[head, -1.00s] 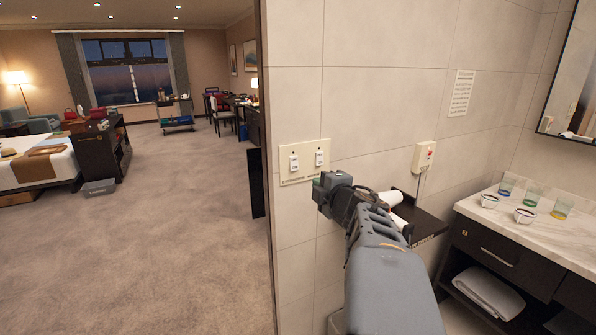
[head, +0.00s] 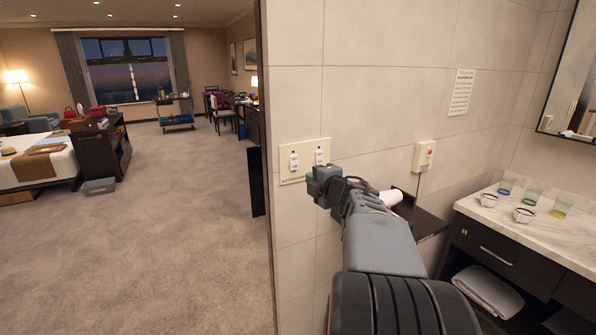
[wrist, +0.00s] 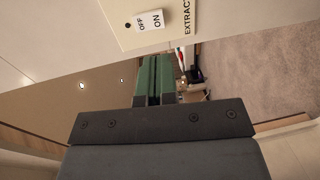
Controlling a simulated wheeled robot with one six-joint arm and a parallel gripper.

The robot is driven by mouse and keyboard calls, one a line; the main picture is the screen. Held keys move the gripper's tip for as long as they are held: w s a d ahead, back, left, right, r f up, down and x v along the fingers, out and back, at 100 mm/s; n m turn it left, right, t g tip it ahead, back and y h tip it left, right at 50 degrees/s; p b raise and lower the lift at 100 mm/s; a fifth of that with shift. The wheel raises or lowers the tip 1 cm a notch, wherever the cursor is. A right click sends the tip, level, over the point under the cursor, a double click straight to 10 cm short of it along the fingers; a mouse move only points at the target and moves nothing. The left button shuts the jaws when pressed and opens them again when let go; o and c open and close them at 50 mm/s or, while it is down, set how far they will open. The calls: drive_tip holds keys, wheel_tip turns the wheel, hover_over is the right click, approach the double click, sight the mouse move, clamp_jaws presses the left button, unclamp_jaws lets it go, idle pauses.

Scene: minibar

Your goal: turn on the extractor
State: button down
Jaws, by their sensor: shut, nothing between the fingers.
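A cream switch plate (head: 285,176) is on the tiled wall by the corner, with two white switches side by side, a left one (head: 294,162) and a right one (head: 319,157). In the wrist view, one white switch (wrist: 150,20) marked OFF and ON shows on the plate, beside lettering that reads "EXTRACT" and is cut off by the frame edge. My gripper (head: 316,181) is just below the plate's right half and hides its lower right part. In the wrist view, its green fingers (wrist: 154,62) are together and empty, apart from the switch. I cannot tell which head-view switch this is.
A dark shelf (head: 430,222) with a white roll (head: 391,198) is behind my arm. A marble counter (head: 470,208) with cups and glasses is at right. Carpeted floor (head: 180,240) lies open at left.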

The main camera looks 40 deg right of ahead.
drive_tip(key=w, duration=0.5)
drive_tip(key=w+d+f, duration=0.1)
drive_tip(key=w, duration=0.2)
drive_tip(key=shift+w+d+p, duration=0.1)
drive_tip(key=shift+w+p, duration=0.2)
drive_tip(key=shift+p, duration=0.1)
drive_tip(key=shift+f, duration=0.1)
drive_tip(key=shift+w+f+b, duration=0.2)
drive_tip(key=shift+f+b, duration=0.1)
drive_tip(key=shift+b, duration=0.85)
drive_tip(key=shift+r+p, duration=0.35)
drive_tip(key=shift+p, duration=0.05)
drive_tip(key=shift+s+f, duration=0.1)
drive_tip(key=shift+s, duration=0.1)
drive_tip(key=b, duration=0.2)
approach(294, 169)
drive_tip(key=s+f, duration=0.2)
drive_tip(key=s, duration=0.4)
drive_tip(key=shift+a+f, duration=0.25)
